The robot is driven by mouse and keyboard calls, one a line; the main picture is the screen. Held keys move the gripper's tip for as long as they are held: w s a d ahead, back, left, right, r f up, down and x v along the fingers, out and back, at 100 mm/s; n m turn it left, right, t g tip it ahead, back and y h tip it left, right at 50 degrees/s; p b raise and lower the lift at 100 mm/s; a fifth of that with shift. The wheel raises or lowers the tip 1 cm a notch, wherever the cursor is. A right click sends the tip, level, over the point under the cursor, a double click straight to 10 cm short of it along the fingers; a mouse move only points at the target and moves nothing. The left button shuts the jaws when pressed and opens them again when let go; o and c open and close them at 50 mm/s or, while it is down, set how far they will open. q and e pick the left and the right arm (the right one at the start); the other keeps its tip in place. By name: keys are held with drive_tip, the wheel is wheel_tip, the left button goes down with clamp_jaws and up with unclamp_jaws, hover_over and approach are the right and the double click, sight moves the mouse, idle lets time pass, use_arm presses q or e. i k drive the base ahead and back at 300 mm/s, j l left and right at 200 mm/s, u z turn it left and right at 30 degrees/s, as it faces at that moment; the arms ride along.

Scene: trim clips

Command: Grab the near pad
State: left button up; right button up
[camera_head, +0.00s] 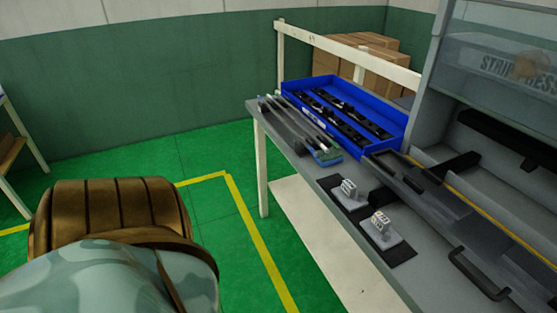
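Two dark flat pads lie on the grey bench top, one behind the other. The near pad (401,254) is the lower one in the head view. A light grey piece with a small pale ribbed block (380,222) sits on it. The far pad (351,205) lies a little up and left, with a similar pale block (348,187) on it. Neither gripper shows in the head view.
A blue tray (392,140) with dark strips stands at the bench's far end, beside several long rods (300,125). A grey machine (490,170) labelled "STRIP PRESS", with a black handle (478,277), borders the pads on the right. The bench's left edge is open.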

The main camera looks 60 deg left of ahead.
sight(347, 194)
drive_tip(key=u, duration=1.25)
